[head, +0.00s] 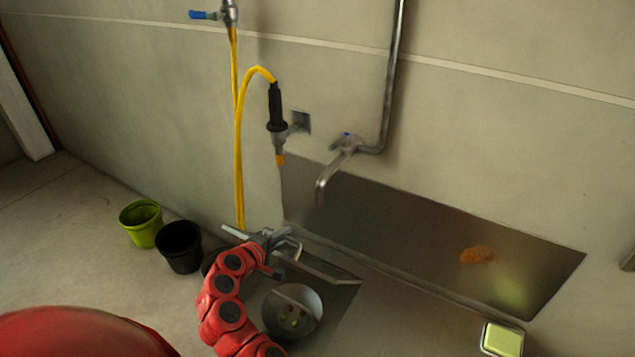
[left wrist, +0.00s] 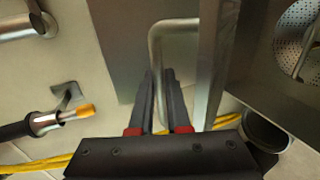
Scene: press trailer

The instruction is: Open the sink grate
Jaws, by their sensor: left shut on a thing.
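The sink grate (head: 325,270) shows in the head view as a thin grey metal piece at the sink's left end, tilted up from the sink. In the left wrist view its metal edge (left wrist: 208,70) stands close to the camera, with a bent metal bar handle (left wrist: 178,24) beside it. My left gripper (head: 279,240) is at this handle. In the left wrist view its dark fingers (left wrist: 160,78) are shut on one leg of the handle. The sink basin with a round perforated drain (left wrist: 297,38) lies to the right there. My right gripper is not in view.
A metal faucet (head: 335,165) and a yellow hose with a black nozzle (head: 276,105) hang on the wall above. A green bucket (head: 141,223) and a black bucket (head: 180,247) stand left of the sink. A green sponge (head: 502,340) lies at the right.

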